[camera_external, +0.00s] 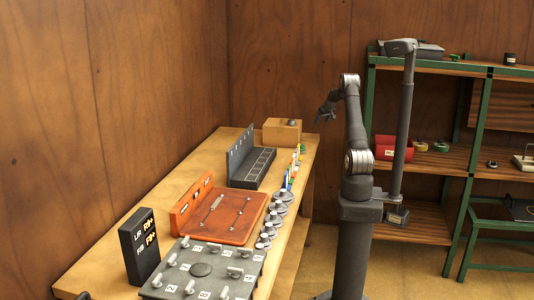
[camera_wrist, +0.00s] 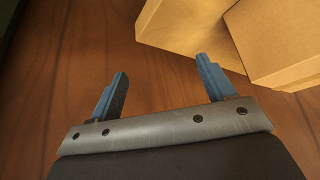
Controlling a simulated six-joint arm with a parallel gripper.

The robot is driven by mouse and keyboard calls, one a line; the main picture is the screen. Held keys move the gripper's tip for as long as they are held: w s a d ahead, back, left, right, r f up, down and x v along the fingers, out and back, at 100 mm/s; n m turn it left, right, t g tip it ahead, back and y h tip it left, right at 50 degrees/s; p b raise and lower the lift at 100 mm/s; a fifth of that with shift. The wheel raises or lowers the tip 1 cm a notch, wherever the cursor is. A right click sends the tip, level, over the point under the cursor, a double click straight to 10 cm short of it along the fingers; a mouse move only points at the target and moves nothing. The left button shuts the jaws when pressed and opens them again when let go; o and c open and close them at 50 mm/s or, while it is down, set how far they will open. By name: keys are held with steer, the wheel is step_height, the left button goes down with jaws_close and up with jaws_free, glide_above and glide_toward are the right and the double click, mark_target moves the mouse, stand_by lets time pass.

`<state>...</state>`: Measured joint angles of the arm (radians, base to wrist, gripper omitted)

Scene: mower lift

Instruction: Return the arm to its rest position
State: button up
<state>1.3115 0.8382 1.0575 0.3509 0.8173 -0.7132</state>
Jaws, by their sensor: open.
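My arm stands upright on its dark column to the right of the workbench in the external view. Its upper link is raised and bent over toward the left. My gripper (camera_external: 326,112) hangs at the end of it, above and apart from the bench's far end. In the wrist view my gripper (camera_wrist: 162,85) shows two blue-grey fingers set wide apart, with nothing between them. Brown wood-grain surface lies behind the fingers.
The workbench (camera_external: 113,262) carries a cardboard box (camera_external: 282,132), a dark slotted rack (camera_external: 251,168), an orange tool board (camera_external: 222,220), a grey panel with knobs (camera_external: 200,270) and a black labelled box (camera_external: 140,246). Green-framed shelves (camera_external: 478,130) stand behind my arm. Cardboard also shows in the wrist view (camera_wrist: 190,28).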

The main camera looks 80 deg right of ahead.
steer(key=w+f, duration=0.1)
steer(key=w, duration=0.1)
steer(key=w+f, duration=0.1)
steer(key=w, duration=0.1)
steer(key=w+f, duration=0.2)
steer(key=shift+w+d+f, duration=0.1)
steer(key=shift+w+d, duration=0.25)
steer(key=shift+w, duration=0.05)
